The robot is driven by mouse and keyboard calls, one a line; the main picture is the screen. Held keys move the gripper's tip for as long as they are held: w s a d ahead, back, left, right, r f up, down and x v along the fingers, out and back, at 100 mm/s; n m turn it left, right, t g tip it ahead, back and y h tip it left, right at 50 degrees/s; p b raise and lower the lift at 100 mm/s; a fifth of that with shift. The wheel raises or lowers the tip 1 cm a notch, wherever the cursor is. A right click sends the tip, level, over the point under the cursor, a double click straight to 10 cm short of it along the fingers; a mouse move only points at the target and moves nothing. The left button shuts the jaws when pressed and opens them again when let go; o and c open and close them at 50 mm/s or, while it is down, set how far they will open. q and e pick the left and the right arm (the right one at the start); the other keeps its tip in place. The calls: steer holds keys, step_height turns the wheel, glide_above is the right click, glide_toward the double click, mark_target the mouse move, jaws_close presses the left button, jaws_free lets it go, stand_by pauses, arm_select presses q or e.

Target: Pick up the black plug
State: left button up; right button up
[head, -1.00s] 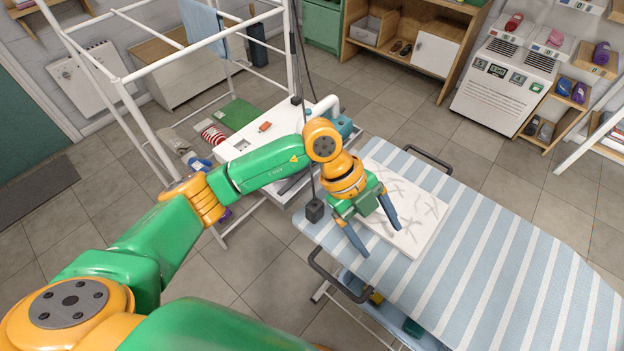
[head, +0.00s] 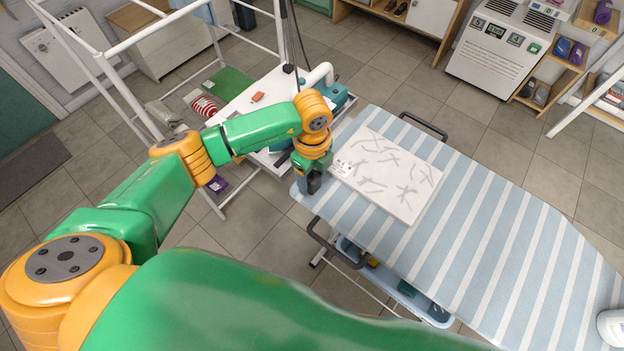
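My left gripper (head: 312,184) points down at the near left corner of the striped ironing board (head: 500,240). I see its fingers nearly edge-on, so the gap between them is hidden. A dark shape shows at the fingertips, where the black plug stood earlier. I cannot tell how much of it is plug and how much is finger, or whether the fingers touch the plug. The dark cord rises behind my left wrist. My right gripper is not in view.
A white panel with grey marks (head: 390,175) lies on the board, just right of the gripper. A white rack frame (head: 115,50) and a low white table (head: 240,105) stand to the left. A white object (head: 611,326) sits at the right edge. The board's middle is clear.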

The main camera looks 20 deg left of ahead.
arm_select(q)
jaws_close()
steer(key=shift+r, duration=0.1)
